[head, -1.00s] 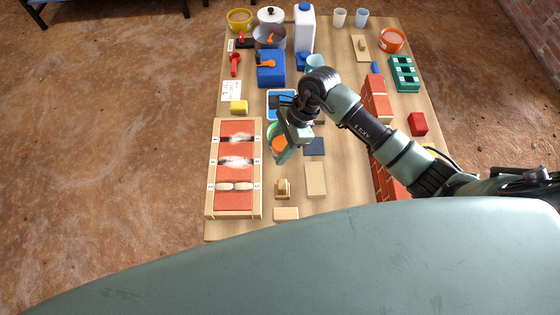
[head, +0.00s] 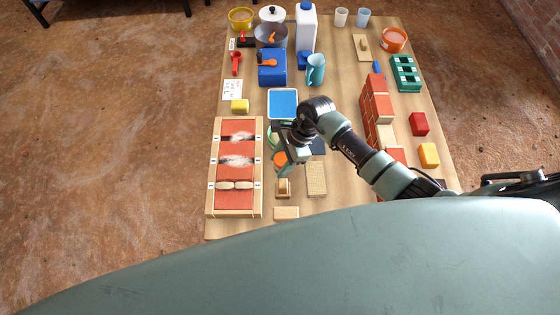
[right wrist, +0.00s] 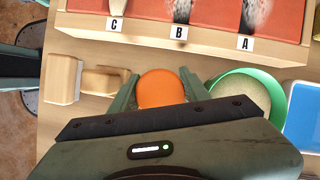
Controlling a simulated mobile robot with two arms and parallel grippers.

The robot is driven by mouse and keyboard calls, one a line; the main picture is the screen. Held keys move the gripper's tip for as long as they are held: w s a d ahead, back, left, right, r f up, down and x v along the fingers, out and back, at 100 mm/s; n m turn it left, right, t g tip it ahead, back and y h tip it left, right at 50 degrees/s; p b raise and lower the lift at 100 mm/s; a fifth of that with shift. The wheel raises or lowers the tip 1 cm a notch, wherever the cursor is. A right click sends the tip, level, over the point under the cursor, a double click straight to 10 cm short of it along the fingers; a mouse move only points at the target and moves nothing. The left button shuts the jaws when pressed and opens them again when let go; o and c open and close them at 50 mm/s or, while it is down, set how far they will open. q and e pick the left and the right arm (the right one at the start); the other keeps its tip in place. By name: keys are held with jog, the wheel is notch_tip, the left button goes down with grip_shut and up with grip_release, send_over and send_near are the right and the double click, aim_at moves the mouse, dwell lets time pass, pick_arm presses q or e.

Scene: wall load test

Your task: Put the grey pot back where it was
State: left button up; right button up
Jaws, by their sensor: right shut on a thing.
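My right gripper (head: 290,160) is shut on a small round pot with a flat orange top (head: 280,158). In the right wrist view the orange top (right wrist: 162,90) sits between the two fingers (right wrist: 157,92). The pot's sides are hidden by the gripper, so I cannot tell their colour or whether it touches the table. It is beside the right edge of the board with the letters A, B and C (head: 212,150). A larger grey pan (head: 265,42) with something orange in it stands at the far end of the table. My left gripper is not in view.
A green bowl (right wrist: 222,82) is close beside the held pot. Small wooden blocks (right wrist: 65,78) are on its other side. A blue tray (head: 283,104) and a teal jug (head: 316,70) stand farther off. A brick wall (head: 377,105) is to the right.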

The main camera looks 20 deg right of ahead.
jog(key=o, duration=1.1)
jog(key=shift+f, duration=0.1)
jog(key=shift+r, duration=0.3)
jog(key=v, duration=1.1)
jog(key=shift+d+r+b, duration=0.2)
jog(key=shift+r+b, duration=0.15)
jog(key=shift+b, duration=0.05)
jog(key=shift+f, duration=0.1)
